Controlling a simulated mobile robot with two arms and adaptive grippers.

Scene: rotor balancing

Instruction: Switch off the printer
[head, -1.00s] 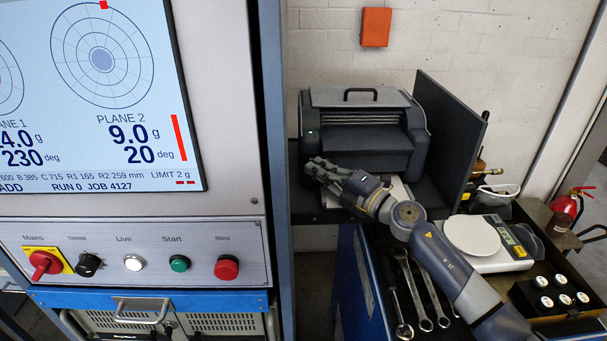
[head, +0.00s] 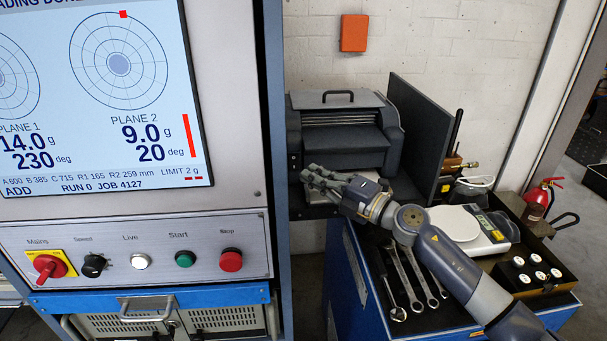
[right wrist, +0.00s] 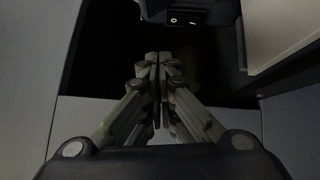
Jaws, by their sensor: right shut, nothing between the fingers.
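The printer (head: 345,138) is a dark grey box with a lighter lid and handle, on a surface behind the machine cabinet. Its left edge is close to the cabinet's edge in the head view. My right gripper (head: 308,174) is shut and empty in front of the printer's lower front left. In the right wrist view the closed fingers (right wrist: 158,62) point into a dark gap. A black rocker switch (right wrist: 183,20) with white marks shows beyond and right of the fingertips, apart from them. Which way it is pressed is unclear. My left gripper is out of view.
The machine cabinet (head: 140,248) with its screen and buttons stands close on the left. A dark upright panel (head: 418,135) flanks the printer on the right. A white scale (head: 456,224) and several wrenches (head: 402,280) lie on the blue tool cart.

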